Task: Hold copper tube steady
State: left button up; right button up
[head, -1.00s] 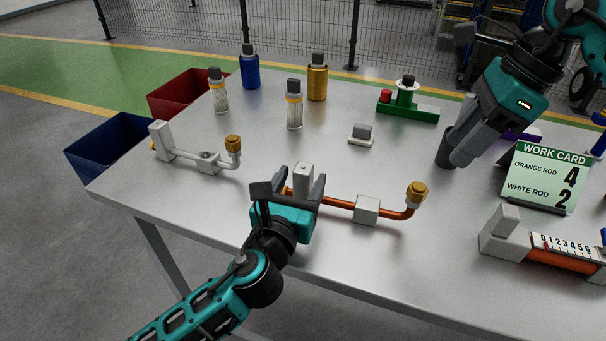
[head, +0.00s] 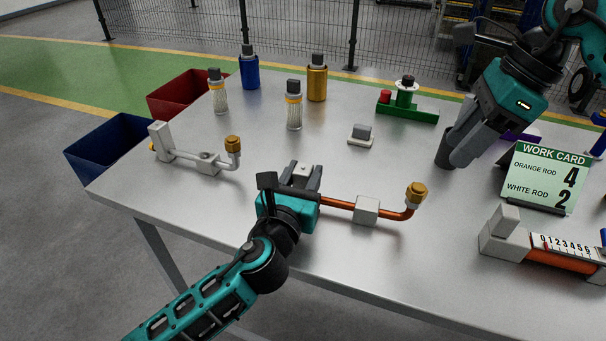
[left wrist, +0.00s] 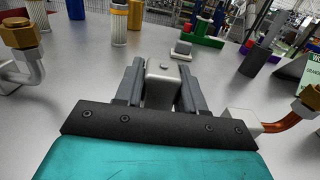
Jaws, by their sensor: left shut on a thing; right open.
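The copper tube (head: 337,203) runs above the near part of the table, through a pale block (head: 367,210), and bends up to a brass nut (head: 416,193). Its left end is behind my left gripper. My left gripper (head: 304,176) is shut on the upright pale end block (head: 302,169) of the tube's holder. In the left wrist view this end block (left wrist: 163,82) sits between the two grey fingers, and the tube's bend (left wrist: 282,123) shows at right.
A white tube (head: 186,156) with a brass nut stands at left. Blue and yellow canisters (head: 317,82), clear bottles (head: 293,108) and a green fixture (head: 407,110) stand behind. A work card (head: 541,178) and a scale fixture (head: 505,233) are at right. The front table edge is close.

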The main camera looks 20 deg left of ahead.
pick_arm(q)
grip_shut()
pick_arm(e)
jog(key=shift+o, duration=1.4)
jog(key=m+h, duration=0.4)
jog(key=m, duration=0.9)
send_near(418, 188)
notch_tip(418, 188, down, 8)
jog(key=shift+s+f, duration=0.15)
jog(key=shift+f, duration=0.1)
jog(key=shift+c, duration=0.2)
jog(key=c, duration=1)
